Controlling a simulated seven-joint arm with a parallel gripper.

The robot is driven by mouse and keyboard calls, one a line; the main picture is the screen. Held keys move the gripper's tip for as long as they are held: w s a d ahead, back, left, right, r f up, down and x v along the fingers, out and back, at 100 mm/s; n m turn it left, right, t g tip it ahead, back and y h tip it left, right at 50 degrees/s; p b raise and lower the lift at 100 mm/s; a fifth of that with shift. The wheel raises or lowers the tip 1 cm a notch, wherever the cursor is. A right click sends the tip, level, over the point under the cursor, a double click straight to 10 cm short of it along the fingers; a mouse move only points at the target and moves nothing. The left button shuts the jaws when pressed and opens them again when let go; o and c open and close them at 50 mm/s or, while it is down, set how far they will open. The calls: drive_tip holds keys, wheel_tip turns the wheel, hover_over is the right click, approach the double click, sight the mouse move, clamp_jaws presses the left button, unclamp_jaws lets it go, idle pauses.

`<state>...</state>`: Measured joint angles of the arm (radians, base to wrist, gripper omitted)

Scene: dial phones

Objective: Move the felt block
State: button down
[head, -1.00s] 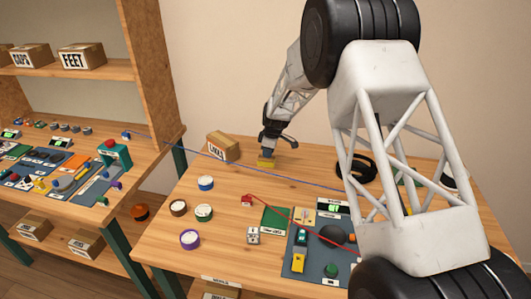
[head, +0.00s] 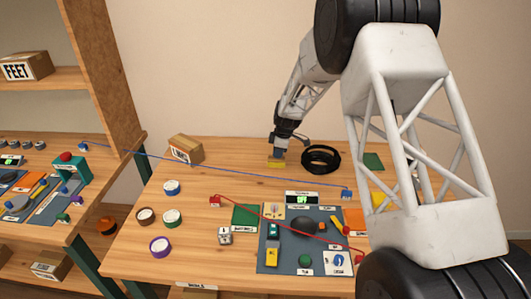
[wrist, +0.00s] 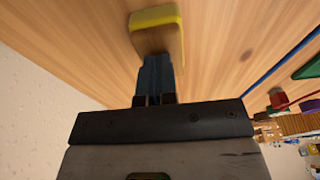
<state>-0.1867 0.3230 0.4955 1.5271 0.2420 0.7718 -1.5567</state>
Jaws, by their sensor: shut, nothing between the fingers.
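A small block with a yellow face and a brown side, which looks like the felt block (head: 276,164), lies on the table towards the back, left of the black coil. In the wrist view the same block (wrist: 155,18) is just beyond my fingertips. My gripper (head: 279,153) points down at the block, with its fingers shut and nothing between them. In the wrist view the closed fingertips (wrist: 154,60) are right against or just beside the block's brown side; I cannot tell whether they touch.
A cardboard box (head: 186,149) stands left of the block, and a black coil (head: 321,159) lies to its right. A blue cord (head: 225,169) crosses the table in front. Several round tubs and a dark mat (head: 275,257) with parts lie nearer.

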sight(309, 160)
drive_tip(key=shift+s+d+f, duration=0.2)
drive_tip(key=shift+d+f, duration=0.15)
drive_tip(key=shift+f, duration=0.1)
drive_tip(key=shift+s+d+f, duration=0.2)
drive_tip(key=shift+d+f, duration=0.15)
drive_tip(key=shift+f, duration=0.1)
drive_tip(key=shift+w+a+r, duration=0.15)
drive_tip(key=shift+w+r, duration=0.05)
drive_tip(key=shift+r, duration=0.85)
drive_tip(key=shift+r, duration=0.15)
drive_tip(key=shift+s+r, duration=0.1)
drive_tip(key=d, duration=1.2)
drive_tip(key=shift+r, duration=0.1)
drive_tip(key=shift+r, duration=0.1)
